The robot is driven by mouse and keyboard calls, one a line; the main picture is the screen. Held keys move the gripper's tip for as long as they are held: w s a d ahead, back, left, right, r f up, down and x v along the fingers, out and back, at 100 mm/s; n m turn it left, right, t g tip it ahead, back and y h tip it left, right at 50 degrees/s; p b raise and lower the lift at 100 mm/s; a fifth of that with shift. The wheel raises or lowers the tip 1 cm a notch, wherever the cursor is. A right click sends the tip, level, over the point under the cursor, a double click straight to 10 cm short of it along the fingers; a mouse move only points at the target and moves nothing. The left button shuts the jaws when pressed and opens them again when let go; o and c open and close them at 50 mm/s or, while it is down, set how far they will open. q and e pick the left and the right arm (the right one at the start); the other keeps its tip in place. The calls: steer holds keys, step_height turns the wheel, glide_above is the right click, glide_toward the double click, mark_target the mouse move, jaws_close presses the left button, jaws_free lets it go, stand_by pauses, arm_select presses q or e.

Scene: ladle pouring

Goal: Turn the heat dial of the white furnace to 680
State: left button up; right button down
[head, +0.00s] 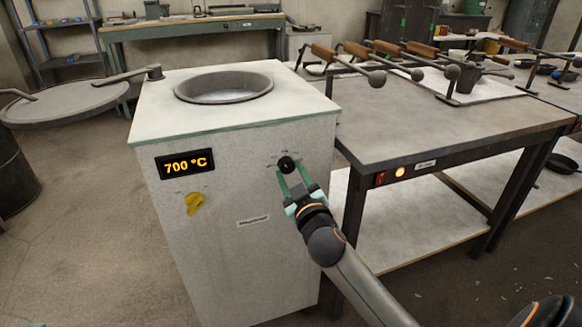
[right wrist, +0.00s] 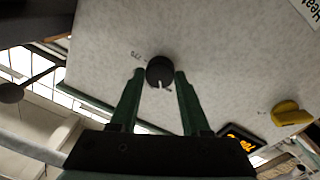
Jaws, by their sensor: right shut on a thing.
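The white furnace (head: 250,235) stands at the centre left with a round basin in its top. Its display (head: 185,164) reads 700 °C in orange. The black heat dial (head: 287,163) is on the upper right of the front panel. In the right wrist view the dial (right wrist: 160,71) has a white pointer mark, and small print beside it is unclear. My right gripper (head: 291,175) is shut on the dial, with one green finger on each side of it. My left gripper is not in view.
A yellow knob (head: 194,203) sits below the display. A metal table (head: 440,135) stands close to the furnace's right, with wooden-handled ladles (head: 385,47) above it. A round lid (head: 65,103) is at the left. The floor in front is clear.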

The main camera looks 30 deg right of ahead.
steer(key=shift+n+p, duration=0.4)
steer(key=shift+n, duration=0.4)
steer(key=shift+c, duration=1.8)
jaws_free()
steer(key=p+v, duration=0.1)
steer(key=v, duration=1.1)
steer(key=shift+s, duration=0.25)
steer(key=shift+f, duration=0.15)
